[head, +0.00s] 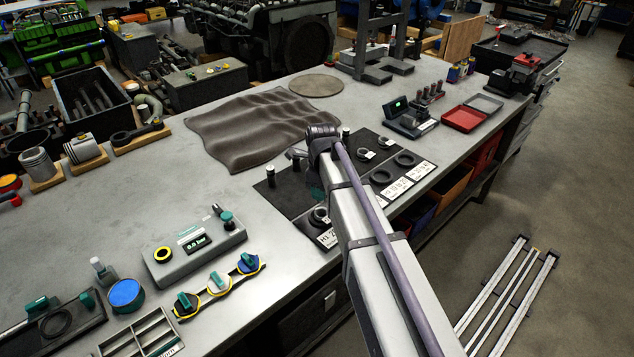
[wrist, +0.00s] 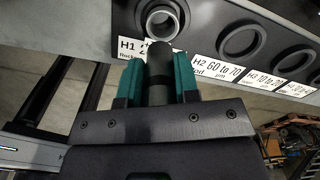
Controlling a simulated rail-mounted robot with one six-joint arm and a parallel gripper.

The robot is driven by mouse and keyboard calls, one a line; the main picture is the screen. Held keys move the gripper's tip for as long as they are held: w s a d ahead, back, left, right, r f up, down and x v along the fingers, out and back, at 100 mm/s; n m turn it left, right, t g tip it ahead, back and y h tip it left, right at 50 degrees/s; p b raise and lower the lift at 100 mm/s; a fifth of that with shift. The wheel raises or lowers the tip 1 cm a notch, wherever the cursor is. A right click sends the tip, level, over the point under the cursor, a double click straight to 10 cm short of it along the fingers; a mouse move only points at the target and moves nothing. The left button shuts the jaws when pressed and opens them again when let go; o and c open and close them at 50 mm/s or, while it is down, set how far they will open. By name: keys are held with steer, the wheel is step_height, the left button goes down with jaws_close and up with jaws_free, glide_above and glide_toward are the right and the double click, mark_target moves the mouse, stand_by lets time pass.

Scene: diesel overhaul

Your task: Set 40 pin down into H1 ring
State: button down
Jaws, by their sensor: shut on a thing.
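In the wrist view my gripper (wrist: 158,80) has its two teal fingers shut on a dark grey cylindrical pin (wrist: 158,66). The pin's end reaches just beyond the fingertips. The H1 ring (wrist: 163,20), a dark ring with a lighter metal inner rim, lies right beyond the pin's end, beside the H1 label (wrist: 127,46). The pin's end overlaps the ring's near edge in the picture; I cannot tell the gap between them. In the head view the H1 ring (head: 319,216) sits at the mat's near corner, partly behind my arm, which hides the gripper.
More dark rings with labels, such as the H2 ring (wrist: 240,40), stand along the dark mat (head: 283,190). A standing pin (head: 271,173) is at the mat's left. A grey gauge box (head: 195,246) stands left of it on the bench. The bench edge is close to H1.

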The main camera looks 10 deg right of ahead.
mark_target(322, 208)
steer(key=shift+s, duration=0.1)
steer(key=shift+d+f, duration=0.1)
steer(key=shift+w+d+f+b, duration=0.2)
steer(key=shift+w+f+b, duration=0.05)
steer(key=shift+f+b, duration=0.1)
step_height(322, 208, down, 7)
steer(key=b, duration=0.7)
steer(key=shift+s+a, duration=0.1)
steer(key=shift+s, duration=0.25)
